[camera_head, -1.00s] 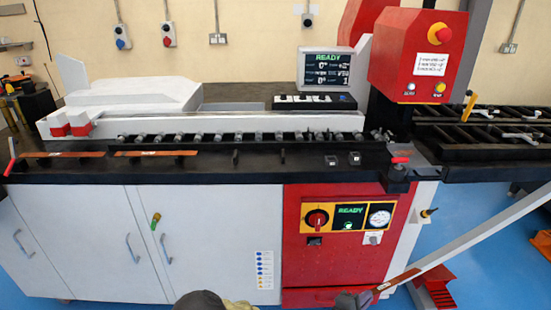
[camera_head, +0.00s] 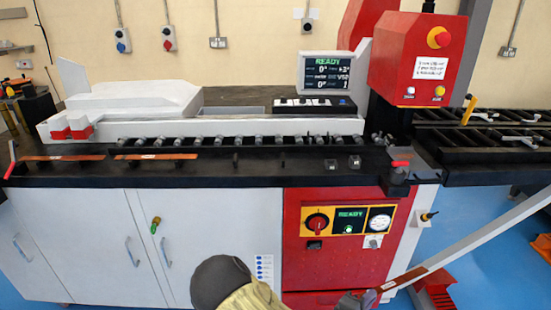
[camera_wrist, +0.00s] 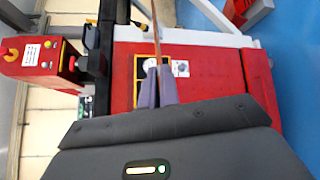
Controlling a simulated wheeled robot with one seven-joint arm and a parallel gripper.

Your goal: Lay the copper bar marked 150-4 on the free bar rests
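My gripper (camera_head: 364,297) is low in front of the machine's red panel in the head view. In the wrist view its two fingers (camera_wrist: 156,88) are closed on a thin copper bar (camera_wrist: 156,32), seen nearly edge-on. Two other copper bars lie on the black bench top at the left (camera_head: 62,157) and left of centre (camera_head: 155,155).
The red bending head (camera_head: 412,60) stands at the right above the bench. A black roller table (camera_head: 470,155) extends beyond it. White cabinet doors (camera_head: 85,240) and a red control panel (camera_head: 330,250) face me. Two small dark blocks (camera_head: 342,164) sit right of the rests.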

